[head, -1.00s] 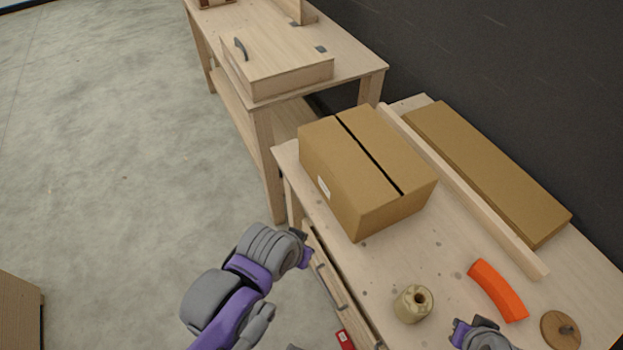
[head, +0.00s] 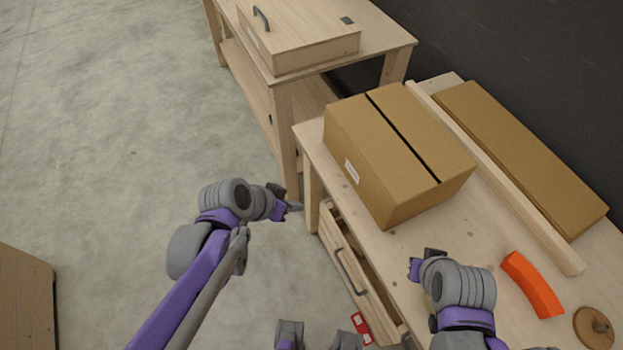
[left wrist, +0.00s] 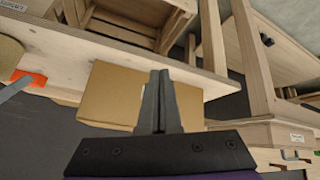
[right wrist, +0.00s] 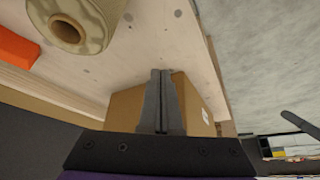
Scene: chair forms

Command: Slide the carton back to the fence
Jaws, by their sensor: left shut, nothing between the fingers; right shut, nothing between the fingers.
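The brown carton (head: 385,165) stands on the workbench with a dark seam along its top and a white label on one side. The fence (head: 500,180), a pale wooden rail, runs along the bench just behind it; the head view does not clearly show whether they touch. My left gripper (head: 293,207) is shut and empty, off the bench's front edge, left of and below the carton. The carton also shows behind its fingers in the left wrist view (left wrist: 110,95). My right gripper (head: 414,266) is shut and empty over the bench, in front of the carton, which shows in the right wrist view (right wrist: 125,105).
A flat brown box (head: 530,155) lies behind the fence. An orange curved piece (head: 532,284) and a round wooden lid (head: 594,326) lie at the right. A tan spool (right wrist: 75,22) shows in the right wrist view. An open drawer (head: 352,270) juts from the bench front.

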